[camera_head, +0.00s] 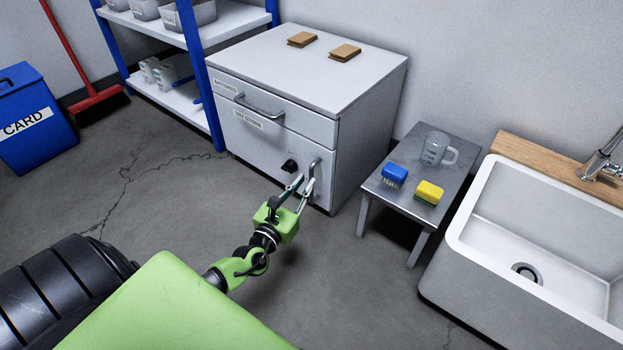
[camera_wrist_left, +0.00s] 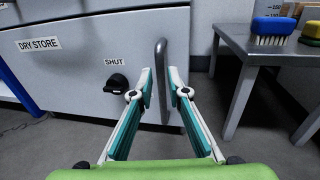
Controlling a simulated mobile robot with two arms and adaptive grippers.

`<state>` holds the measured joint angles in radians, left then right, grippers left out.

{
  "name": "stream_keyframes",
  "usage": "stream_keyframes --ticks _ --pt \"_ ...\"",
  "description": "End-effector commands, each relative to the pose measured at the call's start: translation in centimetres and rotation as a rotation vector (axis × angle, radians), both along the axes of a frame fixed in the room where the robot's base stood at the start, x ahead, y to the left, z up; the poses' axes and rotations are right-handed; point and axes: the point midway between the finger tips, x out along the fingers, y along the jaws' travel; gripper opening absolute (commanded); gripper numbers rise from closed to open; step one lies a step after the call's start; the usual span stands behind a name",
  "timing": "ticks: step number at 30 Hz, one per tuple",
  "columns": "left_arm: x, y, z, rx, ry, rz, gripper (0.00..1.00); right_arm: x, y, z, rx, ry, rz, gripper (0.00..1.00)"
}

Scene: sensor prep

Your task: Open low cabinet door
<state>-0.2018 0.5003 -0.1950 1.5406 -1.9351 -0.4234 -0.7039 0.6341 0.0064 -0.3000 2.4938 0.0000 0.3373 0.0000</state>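The low cabinet (camera_head: 310,70) is grey-white, with a drawer on top and a door below. The door (camera_head: 250,145), labelled "DRY STORE", is closed. Its vertical bar handle (camera_wrist_left: 161,75) is near the door's right edge. Left of the handle is a black knob (camera_wrist_left: 117,83) with the word "SHUT" above it. My left gripper (camera_head: 301,183) is in front of the door at the handle. In the left wrist view its two fingers (camera_wrist_left: 162,82) are apart, with the handle showing between them; I cannot tell whether they touch it. My right gripper is not in view.
A metal side table (camera_head: 400,205) with a blue brush (camera_head: 394,176), a yellow sponge (camera_head: 429,193) and a clear jug (camera_head: 436,149) stands right of the cabinet. A sink (camera_head: 520,240) is further right. Blue-framed shelves (camera_head: 235,20) stand left. The floor before the door is clear.

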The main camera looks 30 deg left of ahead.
Motion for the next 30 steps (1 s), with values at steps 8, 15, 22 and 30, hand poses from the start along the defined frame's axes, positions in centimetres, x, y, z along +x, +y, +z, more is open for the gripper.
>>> stream_keyframes --ticks 8,15,22,30 --pt "4.1 0.5 -0.2 -0.002 0.0 0.001 0.15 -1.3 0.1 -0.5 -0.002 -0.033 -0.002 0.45" --pt "4.9 0.5 0.0 -0.002 0.001 0.0 0.15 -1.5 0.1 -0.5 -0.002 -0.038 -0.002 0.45" --pt "4.8 0.5 0.0 -0.002 0.001 0.0 0.0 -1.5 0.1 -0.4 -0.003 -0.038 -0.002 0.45" --pt "4.7 0.6 0.0 -0.001 0.001 -0.002 0.0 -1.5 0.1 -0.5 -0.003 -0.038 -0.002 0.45"
